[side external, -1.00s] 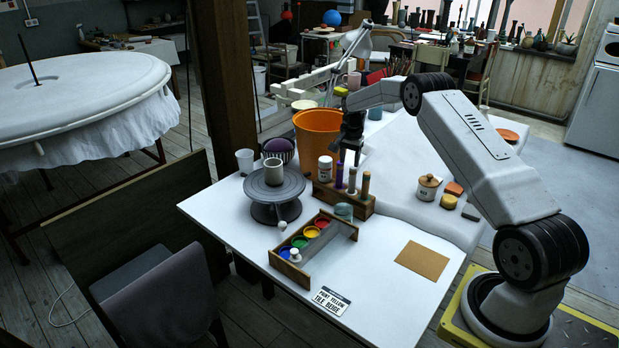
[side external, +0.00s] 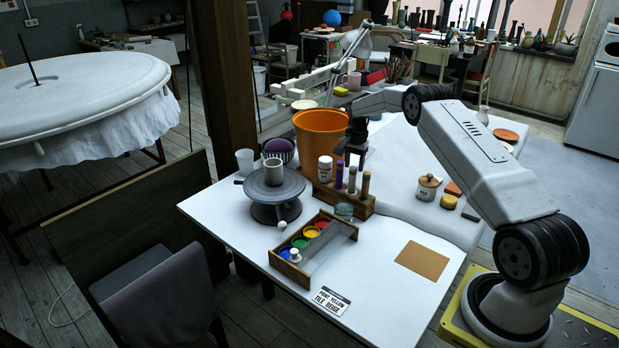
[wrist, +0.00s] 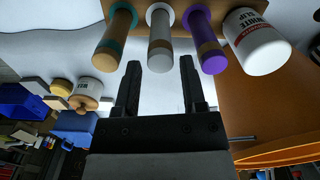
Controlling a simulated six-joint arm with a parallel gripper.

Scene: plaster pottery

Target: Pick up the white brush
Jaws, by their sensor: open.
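The white brush (side external: 352,180) stands upright in the wooden brush holder (side external: 325,196), between the purple brush (side external: 339,175) and the green brush (side external: 366,185). My gripper (side external: 355,160) is open and empty, just above the brush row. In the wrist view my gripper (wrist: 160,66) has its two fingers on either side of the line to the white brush, which is not visibly gripped.
A white jar (side external: 325,170) stands at the holder's left end. A large orange bucket (side external: 318,138) is close behind it. A glass (side external: 344,210) and a paint tray (side external: 325,247) are in front. A lidded pot (side external: 428,188) stands to the right.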

